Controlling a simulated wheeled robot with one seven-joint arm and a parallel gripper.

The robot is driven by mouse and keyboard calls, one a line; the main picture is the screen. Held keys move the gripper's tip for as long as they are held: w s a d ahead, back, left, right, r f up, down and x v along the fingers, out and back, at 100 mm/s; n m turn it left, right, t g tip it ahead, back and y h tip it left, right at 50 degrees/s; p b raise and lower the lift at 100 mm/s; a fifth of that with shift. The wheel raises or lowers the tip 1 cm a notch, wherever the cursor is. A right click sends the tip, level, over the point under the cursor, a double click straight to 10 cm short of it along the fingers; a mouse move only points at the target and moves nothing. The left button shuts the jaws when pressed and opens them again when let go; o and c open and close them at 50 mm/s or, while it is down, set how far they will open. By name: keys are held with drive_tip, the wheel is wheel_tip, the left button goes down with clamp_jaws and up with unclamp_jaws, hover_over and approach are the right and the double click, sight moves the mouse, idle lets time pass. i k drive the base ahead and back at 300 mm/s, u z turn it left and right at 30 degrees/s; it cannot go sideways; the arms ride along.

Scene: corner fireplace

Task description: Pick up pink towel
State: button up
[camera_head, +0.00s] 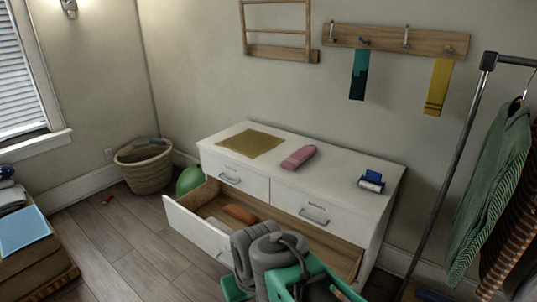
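The pink towel (299,157) is a small folded piece lying flat on the white top of the dresser (345,158), near the middle. Nothing touches it. My grey and teal arm shows at the bottom, in front of the dresser and well below the towel in the picture. I cannot make out my gripper's fingers, so whether it is open or shut does not show.
A lower dresser drawer (196,226) is pulled out, with an orange item (239,213) inside. A tan mat (250,144) and a blue item (371,181) flank the towel. A basket (145,168) and green ball (190,180) stand left; a clothes rack (455,150) stands right. Some floor is clear at left.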

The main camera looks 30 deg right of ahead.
sight(300, 156)
drive_tip(key=u, duration=0.55)
drive_tip(key=i, duration=2.3)
drive_tip(key=z, duration=1.4)
drive_tip(key=i, duration=0.8)
drive_tip(key=z, duration=0.75)
